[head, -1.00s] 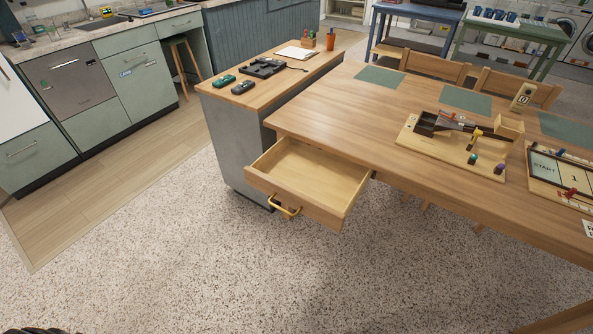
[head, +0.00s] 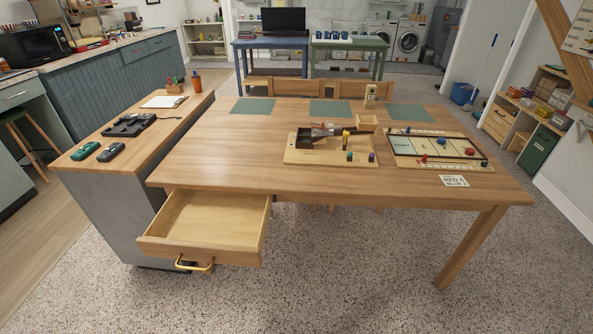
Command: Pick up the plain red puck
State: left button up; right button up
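Small red pieces lie on and beside the shuffleboard-like game board (head: 405,147) on the right part of the wooden table. Neither of my grippers is in view.
The wooden table (head: 240,140) has an open, empty drawer (head: 205,220) jutting out at its front left. A wooden tray with a small ramp (head: 305,158) stands left of the board. A sign (head: 453,181) lies in front. Speckled floor (head: 350,270) is clear before the table.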

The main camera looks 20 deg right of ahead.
aim_at(469, 151)
jog(key=z, duration=1.7)
jog(key=i+l, duration=0.2)
jog(key=l, duration=0.15)
jog(key=i+l+u, duration=0.15)
jog(key=i+l, duration=0.05)
jog(key=l, duration=0.1)
